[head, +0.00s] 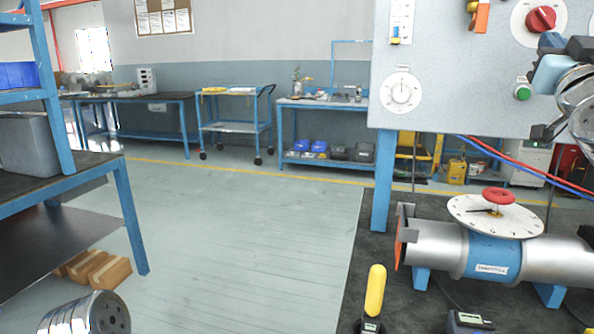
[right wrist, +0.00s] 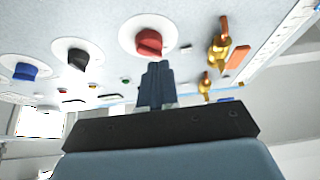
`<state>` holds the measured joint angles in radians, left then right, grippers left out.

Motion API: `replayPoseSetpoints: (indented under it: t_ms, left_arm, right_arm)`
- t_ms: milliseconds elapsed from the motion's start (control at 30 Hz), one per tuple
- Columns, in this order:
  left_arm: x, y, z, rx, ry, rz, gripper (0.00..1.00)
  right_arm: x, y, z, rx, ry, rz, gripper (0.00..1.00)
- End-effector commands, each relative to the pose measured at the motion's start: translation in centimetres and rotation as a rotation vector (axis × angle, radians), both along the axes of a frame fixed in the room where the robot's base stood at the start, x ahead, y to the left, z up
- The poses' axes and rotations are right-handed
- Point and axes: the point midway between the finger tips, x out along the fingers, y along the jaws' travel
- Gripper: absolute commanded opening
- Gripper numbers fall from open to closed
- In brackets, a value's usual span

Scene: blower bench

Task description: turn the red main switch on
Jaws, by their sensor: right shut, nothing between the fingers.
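The red main switch (head: 540,19) is a red rotary knob on a white round plate, high on the grey panel at the upper right of the head view. Its handle looks tilted. In the right wrist view the red knob (right wrist: 149,42) stands right beyond the fingertips. My right gripper (head: 549,41) is just below the switch in the head view, its fingers shut and empty. In the right wrist view its dark fingers (right wrist: 157,68) point at the knob and overlap its lower edge; I cannot tell whether they touch. My left gripper is out of view.
The panel (head: 455,100) also carries a white dial (head: 401,93), a green button (head: 522,92) and an orange-handled valve (head: 481,15). Black and blue knobs show in the wrist view (right wrist: 78,59). Below stands a pipe with a red handwheel (head: 498,195).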

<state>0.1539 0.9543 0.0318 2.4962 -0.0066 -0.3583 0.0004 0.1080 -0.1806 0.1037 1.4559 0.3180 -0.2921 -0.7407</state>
Motion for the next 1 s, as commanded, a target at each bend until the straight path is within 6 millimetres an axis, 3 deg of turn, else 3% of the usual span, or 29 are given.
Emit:
replayPoseSetpoints:
  t_ms: [133,400,1000]
  left_arm:
    - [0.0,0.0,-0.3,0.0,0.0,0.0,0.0]
    - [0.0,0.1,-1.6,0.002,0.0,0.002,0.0]
    - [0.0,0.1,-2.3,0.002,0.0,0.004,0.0]
  right_arm:
    - [-0.2,-0.4,-0.1,0.0,-0.003,-0.001,0.0]
    - [-1.7,-3.1,0.2,0.0,0.001,0.0,0.0]
    - [4.4,-5.1,0.3,0.0,-0.001,0.0,0.0]
